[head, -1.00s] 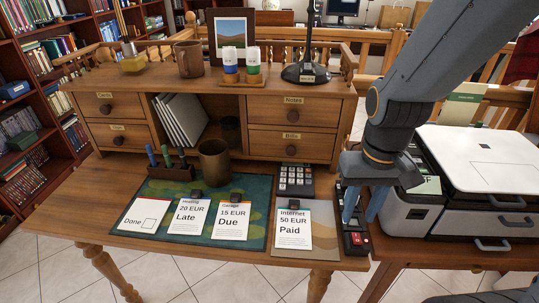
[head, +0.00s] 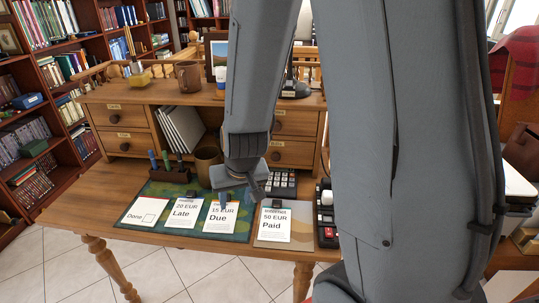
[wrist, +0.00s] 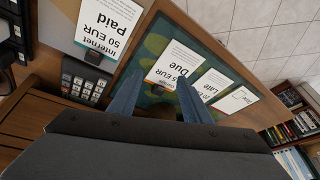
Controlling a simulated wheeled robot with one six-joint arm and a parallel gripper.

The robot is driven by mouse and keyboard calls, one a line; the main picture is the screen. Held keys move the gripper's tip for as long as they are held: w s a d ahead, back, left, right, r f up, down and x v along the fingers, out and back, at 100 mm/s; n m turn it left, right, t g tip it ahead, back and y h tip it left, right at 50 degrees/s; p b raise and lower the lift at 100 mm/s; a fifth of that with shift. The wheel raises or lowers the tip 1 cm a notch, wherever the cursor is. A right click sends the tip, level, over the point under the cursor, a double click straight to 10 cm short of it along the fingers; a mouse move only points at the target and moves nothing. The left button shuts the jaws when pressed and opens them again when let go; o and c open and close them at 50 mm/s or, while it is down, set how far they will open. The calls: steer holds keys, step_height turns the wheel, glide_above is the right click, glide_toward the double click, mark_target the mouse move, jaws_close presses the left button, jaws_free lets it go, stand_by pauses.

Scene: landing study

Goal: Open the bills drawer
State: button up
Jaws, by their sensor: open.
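The bills drawer (head: 294,154) is the lower right drawer of the desk's wooden hutch in the head view. It looks shut, with a round dark knob (head: 276,156) on its front. My forearm hides part of the hutch just left of it, and the label is too small to read now. My gripper (head: 242,200) is open and empty above the desk mat, in front of the hutch and left of the drawer.
The notes drawer (head: 299,122) is directly above. A calculator (head: 282,183) lies in front of the bills drawer, with the "Paid" card (head: 276,222) nearer. A brown mug (head: 207,165) and pen holder (head: 171,174) stand left of my gripper. A dark device (head: 327,215) sits at the right edge.

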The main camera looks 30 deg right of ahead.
steer(key=w+d+m+t+h+p, duration=0.2)
steer(key=w+d+t+h+p, duration=0.1)
steer(key=w+d, duration=0.3)
steer(key=t+h+p, duration=0.3)
steer(key=h+p, duration=0.1)
steer(key=h, duration=0.2)
glide_toward(275, 158)
steer(key=shift+m, duration=0.4)
steer(key=p+x, duration=0.1)
steer(key=x, duration=0.7)
steer(key=shift+w+d+p, duration=0.2)
steer(key=shift+p, duration=0.15)
jaws_close()
